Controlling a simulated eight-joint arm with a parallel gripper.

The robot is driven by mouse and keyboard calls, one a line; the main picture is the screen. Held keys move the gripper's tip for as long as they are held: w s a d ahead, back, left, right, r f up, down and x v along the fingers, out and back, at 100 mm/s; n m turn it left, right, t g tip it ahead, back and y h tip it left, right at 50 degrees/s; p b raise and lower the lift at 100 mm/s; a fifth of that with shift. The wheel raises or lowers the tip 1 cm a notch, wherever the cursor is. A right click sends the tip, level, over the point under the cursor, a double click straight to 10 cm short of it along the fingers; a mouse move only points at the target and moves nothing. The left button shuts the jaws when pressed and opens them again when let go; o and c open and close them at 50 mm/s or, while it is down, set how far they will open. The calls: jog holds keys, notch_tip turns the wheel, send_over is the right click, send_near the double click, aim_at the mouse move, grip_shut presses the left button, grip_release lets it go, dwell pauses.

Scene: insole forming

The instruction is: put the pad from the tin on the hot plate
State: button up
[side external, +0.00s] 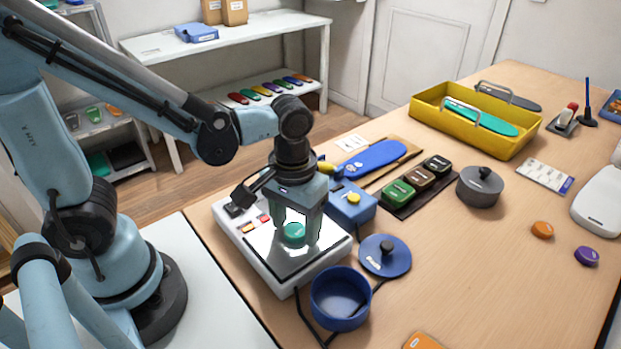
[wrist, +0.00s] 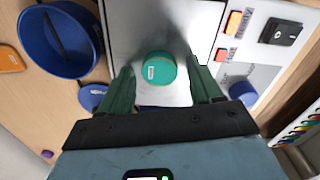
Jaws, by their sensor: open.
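The round green pad (side external: 293,232) with a small white label lies on the shiny square top of the hot plate (side external: 262,257). The pad shows in the wrist view (wrist: 157,70), on the plate surface (wrist: 190,22). My gripper (side external: 295,240) points down over the plate, open, with one green finger on each side of the pad and gaps visible in the wrist view. An open round blue tin (side external: 318,312) stands in front of the hot plate; no pad shows in it. A blue lid with a dark knob (side external: 386,254) lies beside the tin.
A dark tray holds green, brown and black tins (side external: 398,192), near a grey lidded pot (side external: 480,188). A yellow tote (side external: 428,112) stands farther back. Dark cables run near the tin.

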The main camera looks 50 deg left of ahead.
aim_at(296, 228)
jog(key=shift+r, duration=0.1)
notch_tip(296, 228, up, 12)
jog(key=w+a+f+m+t, duration=0.2)
jog(key=a+f+m+t, duration=0.1)
jog(key=a+t, duration=0.4)
jog(key=shift+w+a+f, duration=0.15)
jog(key=shift+a+f, duration=0.25)
jog(key=shift+a, duration=0.05)
dwell(0.3)
